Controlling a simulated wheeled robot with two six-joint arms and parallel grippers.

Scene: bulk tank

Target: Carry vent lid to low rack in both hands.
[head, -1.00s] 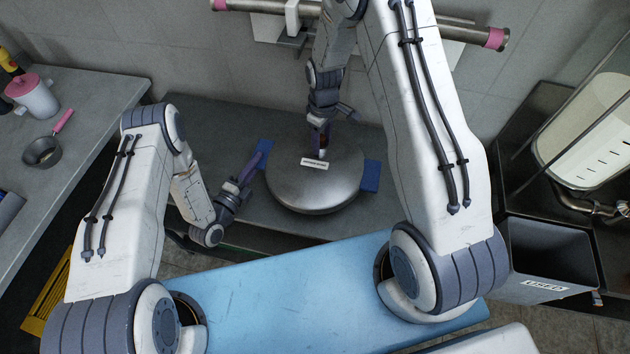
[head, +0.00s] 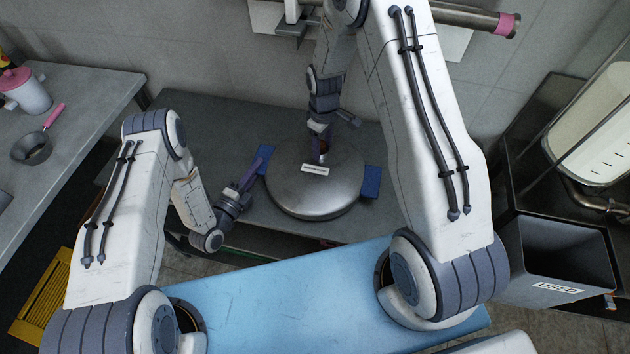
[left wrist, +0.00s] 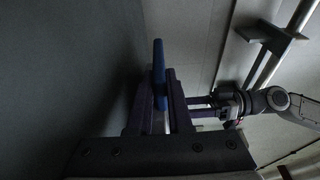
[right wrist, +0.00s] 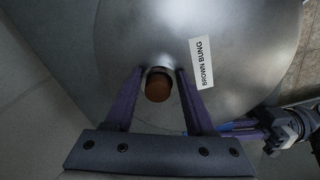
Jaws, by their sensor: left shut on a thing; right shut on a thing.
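The vent lid (head: 318,193) is a round, domed metal disc with a small white label on top, which reads BROWN BUNG in the right wrist view (right wrist: 202,62). Blue handles stick out at its left (head: 265,154) and right (head: 371,182). My left gripper (head: 256,170) is shut on the left blue handle, which shows between its fingers in the left wrist view (left wrist: 159,75). My right gripper (head: 321,150) is shut on the brown bung (right wrist: 158,86) on the lid's top. The lid is over a low grey surface (head: 215,125); I cannot tell whether it touches it.
A grey counter (head: 75,95) at the left holds a small pan (head: 30,147) and a pink-lidded jug (head: 27,92). A bin marked USED (head: 560,288) stands at the right. A blue panel (head: 290,295) lies in front, and a pipe (head: 465,18) runs along the back wall.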

